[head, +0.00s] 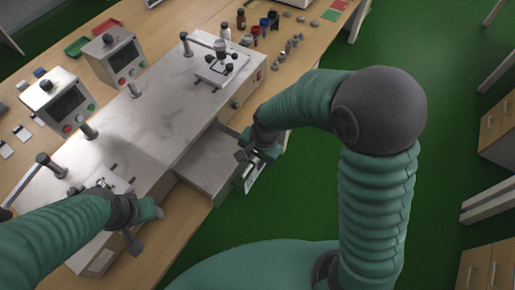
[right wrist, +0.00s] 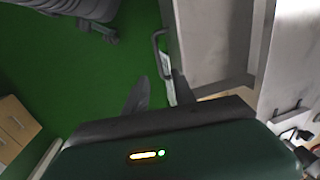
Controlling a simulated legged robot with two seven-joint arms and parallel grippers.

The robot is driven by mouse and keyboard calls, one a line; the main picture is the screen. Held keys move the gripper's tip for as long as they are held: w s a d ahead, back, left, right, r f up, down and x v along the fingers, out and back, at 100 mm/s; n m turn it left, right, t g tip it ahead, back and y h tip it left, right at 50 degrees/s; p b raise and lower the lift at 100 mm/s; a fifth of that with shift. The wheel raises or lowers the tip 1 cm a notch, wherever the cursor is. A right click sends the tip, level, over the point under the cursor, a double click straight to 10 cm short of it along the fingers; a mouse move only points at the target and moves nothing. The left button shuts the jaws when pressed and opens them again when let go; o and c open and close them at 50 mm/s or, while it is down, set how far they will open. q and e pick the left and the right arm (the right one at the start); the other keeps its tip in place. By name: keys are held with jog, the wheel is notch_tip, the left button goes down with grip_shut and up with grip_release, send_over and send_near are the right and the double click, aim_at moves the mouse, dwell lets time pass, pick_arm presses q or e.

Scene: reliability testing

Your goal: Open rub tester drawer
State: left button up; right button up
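The rub tester (head: 150,120) is a long grey metal unit on the wooden bench. Contact cannot be told. My left gripper (head: 145,228) has its fingers spread, empty, over the tester's near end.
Two grey control boxes (head: 113,57) stand behind the tester. Small bottles and metal weights (head: 262,28) stand at the back right of the bench. The green floor (head: 300,190) is clear in front of the drawer. Wooden cabinets (head: 490,268) stand at the right.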

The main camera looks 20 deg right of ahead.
notch_tip(320, 180, up, 8)
jog(key=s+d, duration=0.1)
dwell(0.4)
jog(key=s+d+f+n+t+h, duration=0.1)
jog(key=s+d+f+n, duration=0.2)
jog(key=s+d+n, duration=0.3)
jog(key=s+n, duration=0.2)
jog(key=n, duration=0.1)
jog(key=shift+s+f+n, duration=0.15)
jog(key=shift+f+n, duration=0.15)
jog(key=shift+n, duration=0.1)
dwell(0.4)
